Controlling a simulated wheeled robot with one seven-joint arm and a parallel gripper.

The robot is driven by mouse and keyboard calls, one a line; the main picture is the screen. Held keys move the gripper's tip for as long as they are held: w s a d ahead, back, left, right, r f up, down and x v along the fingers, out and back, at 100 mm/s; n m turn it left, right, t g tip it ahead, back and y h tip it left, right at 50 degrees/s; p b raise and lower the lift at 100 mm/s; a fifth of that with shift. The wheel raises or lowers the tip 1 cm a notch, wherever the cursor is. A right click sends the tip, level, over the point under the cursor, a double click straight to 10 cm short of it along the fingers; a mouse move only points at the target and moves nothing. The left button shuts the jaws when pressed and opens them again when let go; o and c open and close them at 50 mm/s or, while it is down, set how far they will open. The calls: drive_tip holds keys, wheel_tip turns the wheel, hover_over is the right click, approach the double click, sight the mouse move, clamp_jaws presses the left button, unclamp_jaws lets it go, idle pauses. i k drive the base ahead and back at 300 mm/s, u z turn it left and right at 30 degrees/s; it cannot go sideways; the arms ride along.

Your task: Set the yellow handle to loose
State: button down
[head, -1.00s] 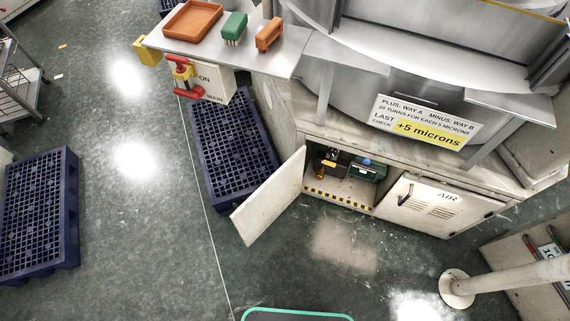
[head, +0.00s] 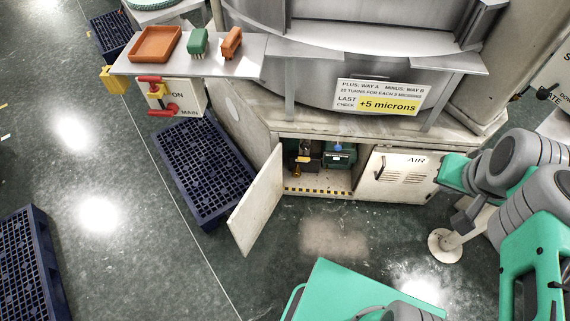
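My arm is folded at the right of the picture. What seems to be my gripper (head: 460,216) is dark grey, in front of the cabinet's right end and well away from the handle. Its fingers cannot be made out clearly.
The cabinet door (head: 258,203) stands open, jutting toward me on the left. The AIR door (head: 395,178) is closed. A blue pallet (head: 203,170) lies left of the door. Floor before the opening is clear.

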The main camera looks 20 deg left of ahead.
sight(299, 158)
drive_tip(key=i, duration=1.15)
drive_tip(key=u, duration=3.5)
